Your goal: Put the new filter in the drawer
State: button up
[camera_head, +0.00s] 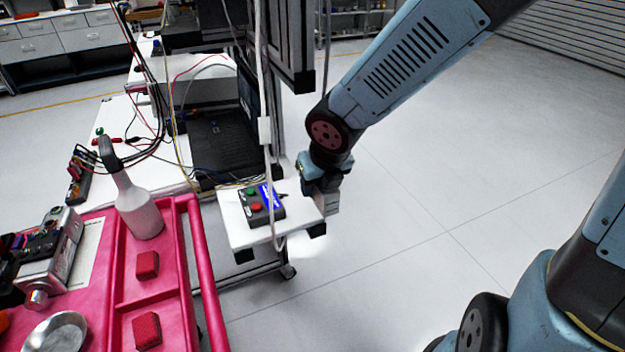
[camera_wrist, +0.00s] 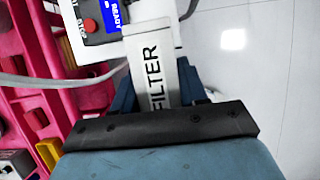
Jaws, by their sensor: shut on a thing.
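My gripper (camera_head: 324,182) is shut on the filter (camera_head: 328,204), a pale grey block that hangs below it at the right end of a small white shelf. In the wrist view the filter (camera_wrist: 151,62) lies between the two fingers of my gripper (camera_wrist: 157,90), with the word FILTER along its face. Its far end is close to the white shelf (camera_head: 234,222); I cannot tell whether they touch. No open drawer can be made out near my gripper. Grey cabinet drawers (camera_head: 30,48) stand far off at the back left.
On the shelf sits a control box (camera_head: 262,205) with green and red buttons and a blue display reading READY. A cable hangs before the shelf.

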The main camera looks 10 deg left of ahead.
jog(key=shift+s+d+r, duration=0.2)
jog(key=shift+s, duration=0.2)
jog(key=shift+s+d+r, duration=0.2)
jog(key=shift+s, duration=0.2)
